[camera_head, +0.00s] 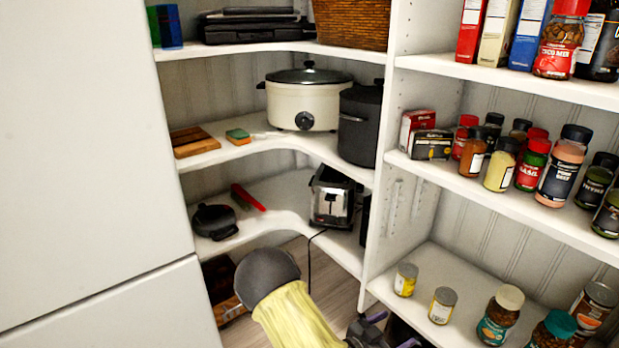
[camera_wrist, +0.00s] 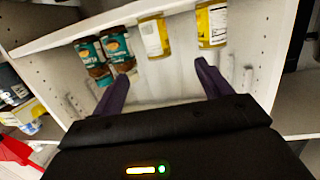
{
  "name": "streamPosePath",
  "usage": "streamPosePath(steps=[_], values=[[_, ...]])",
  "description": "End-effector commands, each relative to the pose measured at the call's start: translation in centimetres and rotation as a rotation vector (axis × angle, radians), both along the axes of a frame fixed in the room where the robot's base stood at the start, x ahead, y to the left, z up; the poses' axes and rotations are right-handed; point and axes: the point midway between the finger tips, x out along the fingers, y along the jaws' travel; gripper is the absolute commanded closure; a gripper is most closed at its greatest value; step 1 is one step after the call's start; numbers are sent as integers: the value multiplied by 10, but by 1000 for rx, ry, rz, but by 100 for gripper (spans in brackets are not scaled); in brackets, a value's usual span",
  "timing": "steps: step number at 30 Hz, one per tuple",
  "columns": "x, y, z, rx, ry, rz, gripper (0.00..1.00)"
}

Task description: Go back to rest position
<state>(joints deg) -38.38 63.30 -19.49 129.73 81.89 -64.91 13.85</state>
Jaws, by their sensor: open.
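My gripper (camera_head: 392,331) is at the bottom edge of the head view, partly cut off, below and in front of the lower right shelf. In the wrist view my gripper (camera_wrist: 163,72) has its two dark purple fingers spread apart with nothing held between them. Beyond the fingertips in the wrist view are a yellow can (camera_wrist: 154,37), a second yellow can (camera_wrist: 211,24) and two teal-labelled jars (camera_wrist: 117,47). They appear apart from the fingers. In the head view the two small cans (camera_head: 404,280) (camera_head: 442,305) stand on the lower right shelf.
White corner shelves surround my arm. Spice jars (camera_head: 529,165) crowd the middle right shelf. A white upright panel (camera_head: 382,225) divides the sides. Some floor (camera_head: 331,268) shows.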

Motion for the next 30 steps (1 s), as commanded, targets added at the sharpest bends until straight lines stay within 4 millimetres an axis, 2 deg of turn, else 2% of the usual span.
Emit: streamPosePath(steps=[9,16,23,30], values=[[13,9,-5,228,124,63,23],[19,33,4,482,283,201,23],[6,63,37,685,475,419,23],[-36,77,85,751,692,661,23]])
